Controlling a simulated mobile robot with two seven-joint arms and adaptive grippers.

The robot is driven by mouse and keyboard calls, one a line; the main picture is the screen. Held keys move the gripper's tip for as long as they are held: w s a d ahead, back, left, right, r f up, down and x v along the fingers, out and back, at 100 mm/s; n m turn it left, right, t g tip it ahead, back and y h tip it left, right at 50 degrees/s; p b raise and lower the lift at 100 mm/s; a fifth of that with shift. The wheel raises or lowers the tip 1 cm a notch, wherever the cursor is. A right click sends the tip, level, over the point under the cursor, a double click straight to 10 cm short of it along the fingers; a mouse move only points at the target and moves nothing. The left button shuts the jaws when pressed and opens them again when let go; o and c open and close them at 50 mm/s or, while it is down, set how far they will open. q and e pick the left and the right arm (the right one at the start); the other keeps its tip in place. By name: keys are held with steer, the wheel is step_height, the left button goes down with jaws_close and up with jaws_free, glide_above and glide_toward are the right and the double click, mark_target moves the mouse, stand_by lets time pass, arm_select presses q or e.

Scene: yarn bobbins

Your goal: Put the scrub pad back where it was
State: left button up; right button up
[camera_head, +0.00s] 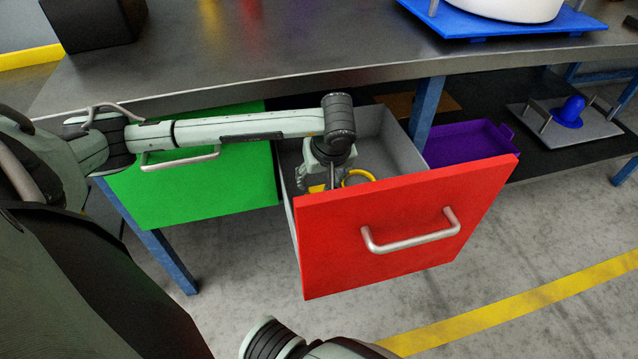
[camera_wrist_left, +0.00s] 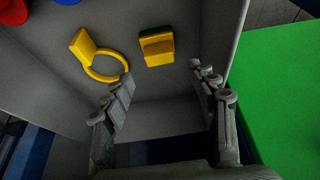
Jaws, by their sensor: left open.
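The scrub pad (camera_wrist_left: 156,46), a small yellow block with a dark green layer, lies on the floor of the open red drawer (camera_head: 405,225). In the head view only a bit of yellow (camera_head: 317,188) shows beside my gripper, probably the pad. My left gripper (camera_head: 322,183) reaches down into the drawer from above. In the left wrist view its fingers (camera_wrist_left: 164,80) are spread and empty, with the pad beyond the tips and apart from them. My right gripper is out of view.
A yellow ring with a block-shaped end (camera_wrist_left: 105,65) lies beside the pad. The green drawer (camera_head: 195,180) is to the left of the red one. A purple tray (camera_head: 470,145) is on the lower shelf at right. The worktop (camera_head: 240,55) overhangs the drawer's rear.

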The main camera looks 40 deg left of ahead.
arm_select(q)
steer(key=v, duration=0.5)
steer(key=shift+c, duration=0.4)
stand_by(0.8)
